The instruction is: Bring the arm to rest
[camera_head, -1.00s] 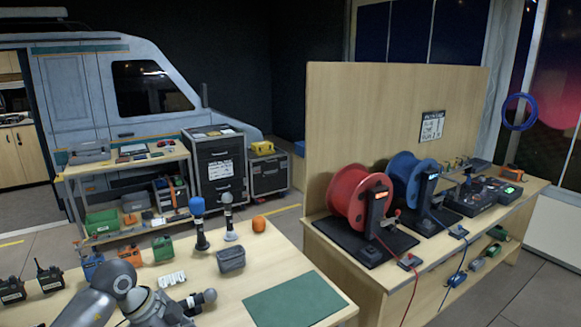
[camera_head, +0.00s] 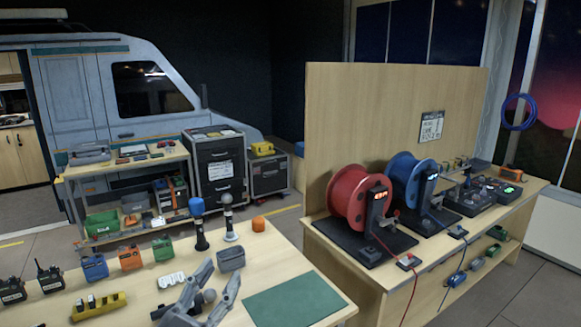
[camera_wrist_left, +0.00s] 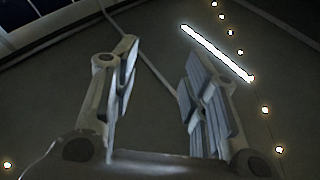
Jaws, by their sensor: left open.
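My left gripper (camera_head: 221,270) is at the bottom middle of the head view, in front of the near wooden table's surface. Its two fingers are spread and point up, with nothing held between them. In the left wrist view the same open fingers (camera_wrist_left: 160,50) stand apart against a dark ceiling. A small dark round-ended object shows between the fingers in the head view; whether it touches them I cannot tell. My right gripper is not in view.
Red (camera_head: 347,196) and blue (camera_head: 404,177) cable reels stand on the right bench. The wrist view shows a light strip (camera_wrist_left: 215,52).

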